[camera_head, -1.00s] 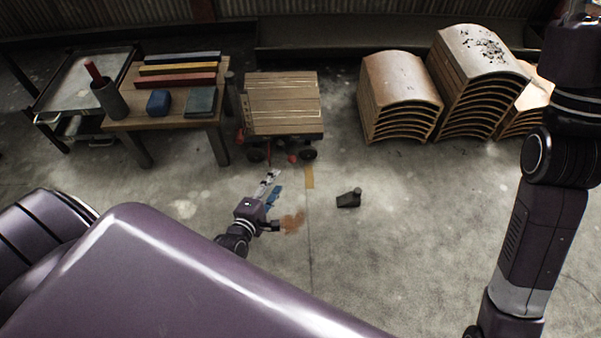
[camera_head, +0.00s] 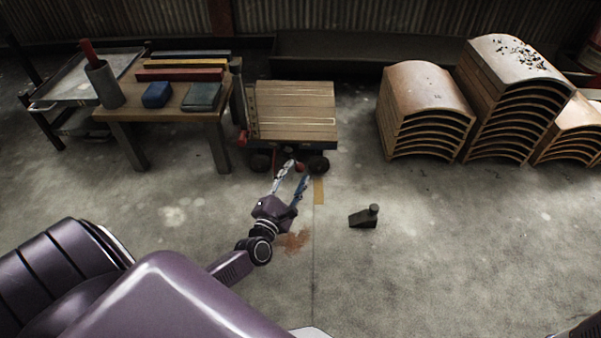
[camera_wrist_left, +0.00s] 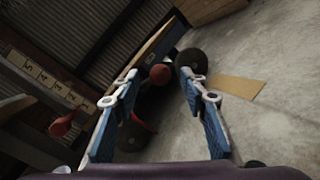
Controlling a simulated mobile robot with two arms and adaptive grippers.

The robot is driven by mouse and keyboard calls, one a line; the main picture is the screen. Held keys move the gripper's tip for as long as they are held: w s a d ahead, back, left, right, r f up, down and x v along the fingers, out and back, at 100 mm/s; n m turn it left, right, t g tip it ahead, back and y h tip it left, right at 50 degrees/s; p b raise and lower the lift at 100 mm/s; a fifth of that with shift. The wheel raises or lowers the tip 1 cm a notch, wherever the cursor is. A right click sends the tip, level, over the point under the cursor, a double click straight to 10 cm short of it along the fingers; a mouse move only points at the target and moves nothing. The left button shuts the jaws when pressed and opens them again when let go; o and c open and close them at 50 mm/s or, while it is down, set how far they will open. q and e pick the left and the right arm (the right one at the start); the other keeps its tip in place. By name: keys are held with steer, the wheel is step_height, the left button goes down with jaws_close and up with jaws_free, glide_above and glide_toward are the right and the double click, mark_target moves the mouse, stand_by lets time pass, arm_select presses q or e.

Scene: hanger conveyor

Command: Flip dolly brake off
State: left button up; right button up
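The dolly (camera_head: 328,146) stands low on the floor with a load of wooden boards (camera_head: 295,110) and dark wheels. Small red parts show at its near side. In the left wrist view a round red knob (camera_wrist_left: 160,74) shows beyond and between my fingertips, and a second red knob (camera_wrist_left: 62,125) is at the left. I cannot tell which red part is the brake. My left gripper (camera_head: 293,181) is open and empty, low in front of the dolly's near edge. Its two blue-padded fingers are apart in the left wrist view (camera_wrist_left: 159,85). My right gripper is out of view.
A wooden table (camera_head: 130,113) with coloured bars stands left of the dolly. Stacks of curved wooden panels (camera_head: 425,95) stand to the right. A dark wedge (camera_head: 362,219) lies on the floor right of my gripper. The front floor is mostly clear.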

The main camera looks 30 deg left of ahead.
mark_target(300, 168)
arm_select(q)
steer(key=shift+b+x, duration=0.6)
steer(key=shift+x, duration=1.25)
steer(key=shift+d+f, duration=0.1)
jaws_close()
